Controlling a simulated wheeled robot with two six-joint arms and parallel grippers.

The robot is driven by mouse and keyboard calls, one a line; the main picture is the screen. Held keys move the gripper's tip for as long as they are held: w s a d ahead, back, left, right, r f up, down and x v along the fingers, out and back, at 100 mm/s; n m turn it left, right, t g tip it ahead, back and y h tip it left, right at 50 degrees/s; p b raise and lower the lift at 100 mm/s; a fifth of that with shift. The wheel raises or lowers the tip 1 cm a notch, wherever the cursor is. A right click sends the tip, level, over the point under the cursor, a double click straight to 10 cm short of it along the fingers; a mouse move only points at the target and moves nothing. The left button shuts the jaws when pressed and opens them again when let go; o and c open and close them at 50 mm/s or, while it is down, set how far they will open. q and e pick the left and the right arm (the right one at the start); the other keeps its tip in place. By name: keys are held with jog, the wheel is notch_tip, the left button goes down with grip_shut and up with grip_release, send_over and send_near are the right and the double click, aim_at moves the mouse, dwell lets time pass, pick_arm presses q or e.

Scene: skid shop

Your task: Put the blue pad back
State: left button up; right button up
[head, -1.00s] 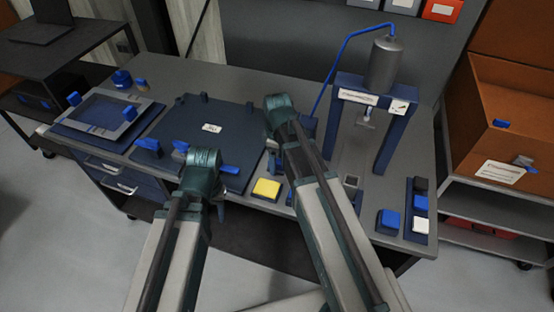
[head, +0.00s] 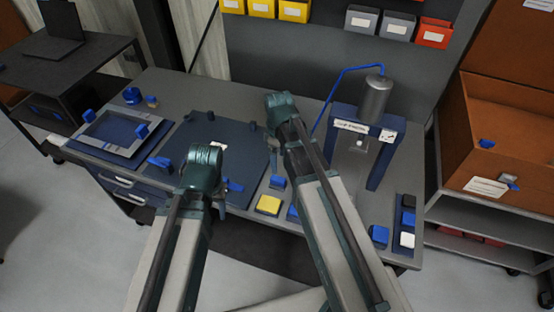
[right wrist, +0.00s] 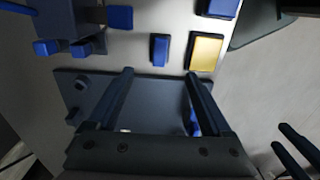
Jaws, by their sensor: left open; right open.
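A blue pad (head: 380,235) sits at the right front of the bench, beside a dark rack (head: 398,246) that holds a black, a blue (head: 407,219) and a white pad. A yellow pad (head: 268,205) lies near the front edge and shows in the right wrist view (right wrist: 205,52). Another blue piece (head: 293,212) is partly hidden by my right arm. My right gripper (right wrist: 160,75) is open and empty over the dark board (right wrist: 160,100). My left gripper (head: 204,168) is over the board's front part, its fingers mostly hidden in the head view; it is open.
A press (head: 375,100) with a blue hose stands at the back right. A framed tray (head: 112,133) is at the left. Small blue blocks stand around the dark board (head: 200,135). An orange-brown box (head: 500,125) sits on a cart at the right.

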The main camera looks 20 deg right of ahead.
jog(key=s+a+m+h, duration=0.1)
jog(key=s+a+m, duration=0.6)
jog(key=s+a, duration=0.3)
jog(key=s, duration=0.4)
jog(key=shift+s+a, duration=0.15)
jog(key=shift+a, duration=0.05)
